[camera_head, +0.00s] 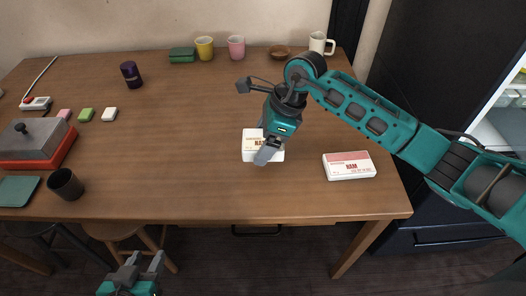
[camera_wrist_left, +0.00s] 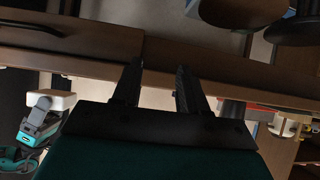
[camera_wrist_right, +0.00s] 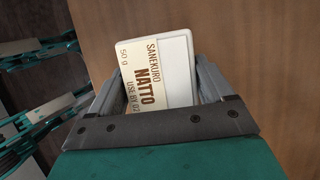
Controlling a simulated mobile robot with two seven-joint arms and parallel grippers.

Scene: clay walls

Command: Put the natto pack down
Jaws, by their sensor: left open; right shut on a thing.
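The natto pack (camera_head: 250,141), a white box with brown lettering, is over the middle front of the brown table in the head view. In the right wrist view the natto pack (camera_wrist_right: 160,72) sits between the fingers, its printed face toward the camera. My right gripper (camera_head: 264,147) is shut on it. I cannot tell whether the pack touches the table. My left gripper (camera_head: 140,264) is open and empty, in front of the table's near edge; its two fingers (camera_wrist_left: 158,88) also show in the left wrist view.
A white and pink ham pack (camera_head: 349,166) lies to the right on the table (camera_head: 200,190). Mugs (camera_head: 236,48) line the back. The table's middle is mostly clear.

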